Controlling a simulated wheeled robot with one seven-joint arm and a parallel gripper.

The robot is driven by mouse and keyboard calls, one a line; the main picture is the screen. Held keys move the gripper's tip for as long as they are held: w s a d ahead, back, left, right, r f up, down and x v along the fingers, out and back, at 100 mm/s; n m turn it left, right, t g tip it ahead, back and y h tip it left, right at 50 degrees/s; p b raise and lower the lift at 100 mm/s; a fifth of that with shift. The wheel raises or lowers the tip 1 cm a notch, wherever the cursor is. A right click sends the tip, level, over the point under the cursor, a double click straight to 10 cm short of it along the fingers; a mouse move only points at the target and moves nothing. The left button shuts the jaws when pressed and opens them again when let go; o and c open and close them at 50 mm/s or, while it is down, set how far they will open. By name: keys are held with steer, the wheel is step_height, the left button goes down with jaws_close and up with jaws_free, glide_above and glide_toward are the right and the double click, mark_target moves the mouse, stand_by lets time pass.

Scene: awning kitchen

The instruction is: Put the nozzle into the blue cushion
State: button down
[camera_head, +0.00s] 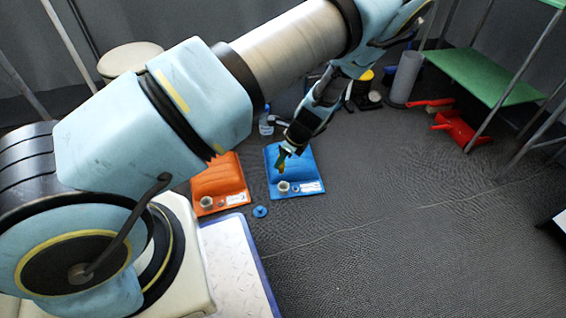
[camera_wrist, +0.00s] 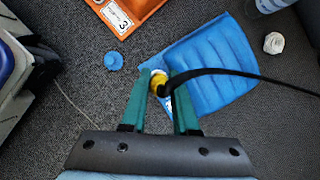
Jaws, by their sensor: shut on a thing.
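The blue cushion (camera_head: 302,166) lies on the floor with a small white cup-like holder (camera_head: 283,187) on its near edge; the cushion also fills the middle of the wrist view (camera_wrist: 218,62). My gripper (camera_head: 283,160) is above this near edge. In the wrist view, my gripper's green fingers (camera_wrist: 160,80) are shut on the yellow nozzle (camera_wrist: 158,86), which has a black hose or cable trailing right across the cushion. A pale rim shows just beyond the nozzle, probably the holder. The nozzle looks above the holder; whether they touch cannot be told.
An orange cushion (camera_head: 220,178) with its own white holder (camera_head: 207,203) lies to the left. A blue round knob (camera_head: 260,211) lies on the floor between them. A bottle (camera_head: 265,122) stands behind.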

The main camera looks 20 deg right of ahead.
steer(key=shift+s+d+f+m, duration=0.25)
steer(key=shift+d+f+m, duration=0.05)
steer(key=shift+f, duration=0.1)
step_height(320, 180, down, 5)
steer(key=b, duration=0.5)
steer(key=shift+r, duration=0.1)
steer(key=shift+f, duration=0.6)
steer(key=shift+p, duration=0.3)
steer(key=shift+f+b, duration=0.5)
steer(key=shift+f, duration=1.15)
steer(key=shift+c, duration=0.6)
jaws_free()
